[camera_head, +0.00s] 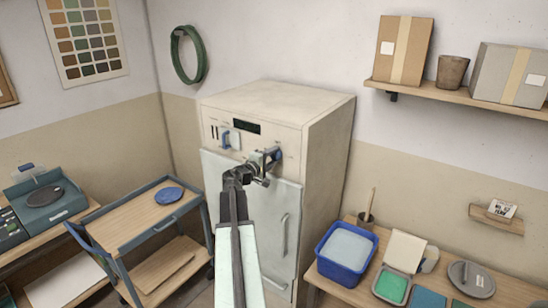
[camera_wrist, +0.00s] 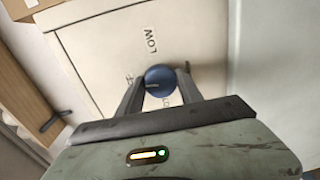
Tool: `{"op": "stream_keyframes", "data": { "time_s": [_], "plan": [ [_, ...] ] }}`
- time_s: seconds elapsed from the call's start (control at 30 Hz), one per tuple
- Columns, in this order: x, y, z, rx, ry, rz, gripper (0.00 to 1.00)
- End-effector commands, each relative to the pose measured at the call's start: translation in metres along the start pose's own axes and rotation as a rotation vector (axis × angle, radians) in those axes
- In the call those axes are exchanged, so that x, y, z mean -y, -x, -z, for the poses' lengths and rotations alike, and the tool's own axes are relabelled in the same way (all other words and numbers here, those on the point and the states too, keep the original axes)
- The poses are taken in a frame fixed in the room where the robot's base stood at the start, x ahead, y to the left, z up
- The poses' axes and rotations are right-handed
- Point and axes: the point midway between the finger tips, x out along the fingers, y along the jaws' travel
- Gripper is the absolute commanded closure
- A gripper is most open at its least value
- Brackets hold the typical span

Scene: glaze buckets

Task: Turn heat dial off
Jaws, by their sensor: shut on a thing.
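The heat dial is a round blue knob (camera_wrist: 160,80) on the cream front panel of a kiln-like cabinet (camera_head: 252,128). The word LOW is printed on the panel near it in the wrist view. My gripper (camera_wrist: 161,91) is shut on the dial, with one dark finger on each side of it. A dark pointer line shows on the left part of the dial's face. In the head view my gripper (camera_head: 266,164) is at the right part of the panel, and the dial there (camera_head: 273,154) is partly hidden by it.
A cart (camera_head: 125,222) stands left; a bench with a blue bucket (camera_head: 346,252) stands right.

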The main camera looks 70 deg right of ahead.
Motion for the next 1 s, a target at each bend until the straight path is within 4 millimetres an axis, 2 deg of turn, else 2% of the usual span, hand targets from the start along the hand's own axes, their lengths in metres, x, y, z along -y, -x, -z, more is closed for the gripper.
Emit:
{"op": "stream_keyframes", "data": {
  "time_s": [0.33,0.9,0.93,1.0],
  "plan": [
    [0.0022,0.0013,-0.0002,0.010,0.139,0.007,0.97],
    [0.0024,0.0012,-0.0007,0.012,0.167,0.008,0.97],
    [0.0023,0.0012,-0.0007,0.012,0.167,0.008,0.52],
    [0.0021,0.0010,-0.0007,0.012,0.168,0.007,0.35]
  ]
}}
